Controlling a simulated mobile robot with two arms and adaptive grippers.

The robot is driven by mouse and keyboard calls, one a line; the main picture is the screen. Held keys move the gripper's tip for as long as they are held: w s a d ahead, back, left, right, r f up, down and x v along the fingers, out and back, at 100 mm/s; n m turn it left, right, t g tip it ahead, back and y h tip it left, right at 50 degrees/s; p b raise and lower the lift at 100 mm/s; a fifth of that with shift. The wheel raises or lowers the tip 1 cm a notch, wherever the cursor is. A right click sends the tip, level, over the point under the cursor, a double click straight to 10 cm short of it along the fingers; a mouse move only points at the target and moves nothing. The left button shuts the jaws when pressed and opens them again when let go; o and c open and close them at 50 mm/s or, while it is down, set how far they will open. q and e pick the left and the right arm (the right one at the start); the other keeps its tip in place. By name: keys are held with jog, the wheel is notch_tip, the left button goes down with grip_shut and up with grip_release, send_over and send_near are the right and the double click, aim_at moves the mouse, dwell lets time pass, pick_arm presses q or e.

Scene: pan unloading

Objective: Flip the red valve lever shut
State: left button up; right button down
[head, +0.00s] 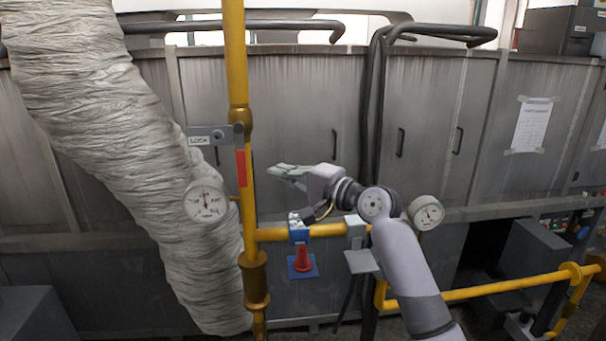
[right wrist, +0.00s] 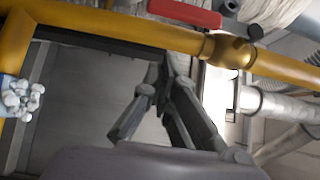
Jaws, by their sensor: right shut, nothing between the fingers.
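The red valve lever (head: 241,168) points down beside the vertical yellow pipe (head: 237,60), roughly in line with it, below a grey bracket. In the right wrist view the red lever (right wrist: 185,12) lies at the top edge, along the yellow pipe (right wrist: 130,28). My right gripper (head: 274,169) is to the right of the lever and pipe, its fingers pointing left towards them. Its fingers (right wrist: 167,68) are together and empty, apart from the lever in both views. My left gripper is not in view.
A grey "LOCK" plate (head: 208,136) sits left of the pipe. A round gauge (head: 206,200) and a wrapped duct (head: 120,130) are on the left. Grey cabinets (head: 300,95) stand behind.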

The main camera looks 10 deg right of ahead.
aim_at(241, 156)
jog(key=a+p, duration=0.1)
jog(key=a, duration=0.2)
jog(key=shift+s+a, duration=0.15)
jog(key=shift+a, duration=0.2)
jog(key=shift+f, duration=0.1)
